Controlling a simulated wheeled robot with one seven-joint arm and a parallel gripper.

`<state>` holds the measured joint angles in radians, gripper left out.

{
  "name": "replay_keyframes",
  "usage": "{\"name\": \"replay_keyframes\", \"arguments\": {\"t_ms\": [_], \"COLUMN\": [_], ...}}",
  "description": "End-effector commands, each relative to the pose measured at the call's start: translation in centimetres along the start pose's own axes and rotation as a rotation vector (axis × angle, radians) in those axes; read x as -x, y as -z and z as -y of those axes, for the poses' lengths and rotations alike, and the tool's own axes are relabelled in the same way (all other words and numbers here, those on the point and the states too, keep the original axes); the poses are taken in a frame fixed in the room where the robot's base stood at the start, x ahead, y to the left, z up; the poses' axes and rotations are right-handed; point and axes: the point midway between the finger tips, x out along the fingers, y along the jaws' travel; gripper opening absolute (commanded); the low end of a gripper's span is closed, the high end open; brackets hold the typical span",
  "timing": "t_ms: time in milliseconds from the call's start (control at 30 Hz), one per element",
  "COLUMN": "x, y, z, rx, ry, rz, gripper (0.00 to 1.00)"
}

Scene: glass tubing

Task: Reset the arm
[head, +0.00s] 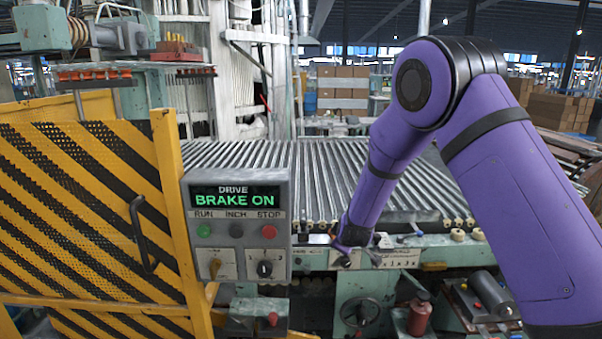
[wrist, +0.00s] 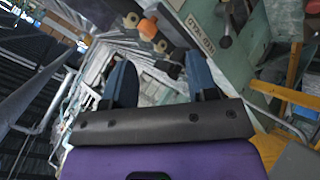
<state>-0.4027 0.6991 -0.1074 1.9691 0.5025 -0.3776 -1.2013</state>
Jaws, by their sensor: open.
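My purple arm reaches down from the right in the head view. My gripper (head: 357,256) is at its lower end, in front of the roller table's front edge and right of the grey control box. In the wrist view my gripper (wrist: 158,60) shows two dark blue fingers spread apart, with nothing held between them. Beyond the fingers are pale rollers, an orange round part (wrist: 148,27) and a green machine panel (wrist: 217,35). I cannot tell whether a fingertip touches the machine front.
The grey control box (head: 237,262) reads DRIVE BRAKE ON, above green, dark and red buttons. A yellow and black striped gate (head: 85,220) stands at left. The roller table (head: 320,170) spans the middle. A handwheel (head: 361,313) and red bottle (head: 420,317) sit below the gripper.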

Motion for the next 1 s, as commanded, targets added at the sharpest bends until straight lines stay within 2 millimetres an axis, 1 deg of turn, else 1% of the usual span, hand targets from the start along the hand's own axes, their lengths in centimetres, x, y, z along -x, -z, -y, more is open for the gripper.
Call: {"name": "replay_keyframes", "arguments": {"t_ms": [33, 167, 200, 367, 500, 633, 700, 767, 800, 867, 1000], "x": [1.8, 6.0, 7.4, 13.0, 18.0, 22.6, 25.1, 27.2, 28.7, 30.7, 35.5], "y": [0.3, 0.6, 0.6, 0.2, -0.5, -1.5, -2.2, -2.9, -3.3, -4.1, -6.0], "z": [-1.4, -4.0, -4.6, -7.1, -8.7, -9.8, -10.2, -10.4, -10.5, -10.5, -10.3], "rx": [-0.037, -0.131, -0.158, -0.263, -0.348, -0.422, -0.462, -0.492, -0.515, -0.545, -0.617], "ry": [0.011, 0.057, 0.071, 0.122, 0.162, 0.194, 0.21, 0.222, 0.228, 0.239, 0.254], "rz": [-0.008, -0.017, -0.018, -0.019, -0.011, 0.002, 0.013, 0.023, 0.031, 0.044, 0.078], "gripper": [0.53, 0.53, 0.53, 0.53, 0.53, 0.53, 0.53, 0.53, 0.53, 0.53, 0.53]}}
